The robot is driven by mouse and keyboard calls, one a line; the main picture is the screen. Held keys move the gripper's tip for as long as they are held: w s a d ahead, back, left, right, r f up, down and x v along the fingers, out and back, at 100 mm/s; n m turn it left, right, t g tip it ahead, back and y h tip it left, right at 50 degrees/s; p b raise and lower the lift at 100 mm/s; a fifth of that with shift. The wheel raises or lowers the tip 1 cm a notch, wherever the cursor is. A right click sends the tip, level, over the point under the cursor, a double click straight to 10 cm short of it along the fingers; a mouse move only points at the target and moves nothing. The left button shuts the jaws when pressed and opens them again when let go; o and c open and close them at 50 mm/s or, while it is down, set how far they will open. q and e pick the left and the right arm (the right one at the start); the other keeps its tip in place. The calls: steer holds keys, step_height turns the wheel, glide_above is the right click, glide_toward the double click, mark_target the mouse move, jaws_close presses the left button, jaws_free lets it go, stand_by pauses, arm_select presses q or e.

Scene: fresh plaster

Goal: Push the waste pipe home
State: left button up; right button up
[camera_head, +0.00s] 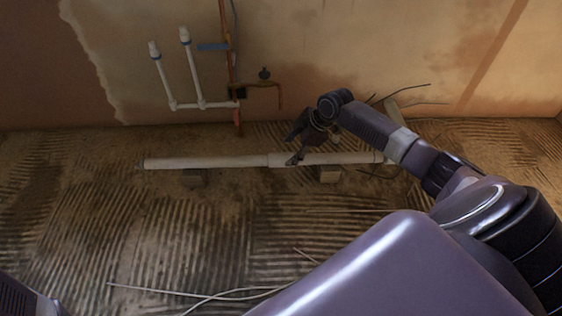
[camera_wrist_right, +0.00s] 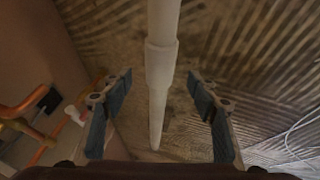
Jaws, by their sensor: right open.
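The white waste pipe (camera_head: 220,161) lies level along the foot of the wall. Its thinner left length meets the collar (camera_head: 282,159) of the thicker right length (camera_head: 350,157). In the right wrist view the collar (camera_wrist_right: 160,58) sits above the thin length (camera_wrist_right: 157,110); how deep the thin length sits inside is hidden. My right gripper (camera_head: 293,148) is over the pipe near the collar. In the right wrist view its open fingers (camera_wrist_right: 159,80) stand on either side of the pipe, with gaps on both sides. My left gripper is out of view.
White supply pipes (camera_head: 193,75) and copper pipes (camera_head: 228,50) run up the wall behind. Loose cables (camera_head: 215,297) lie on the ridged floor (camera_head: 90,220). Open floor lies in front of the pipe.

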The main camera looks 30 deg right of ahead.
mark_target(284, 157)
steer(key=b+x, duration=0.4)
steer(key=x, duration=0.2)
steer(key=shift+w+a+f, duration=0.1)
steer(key=shift+f, duration=0.15)
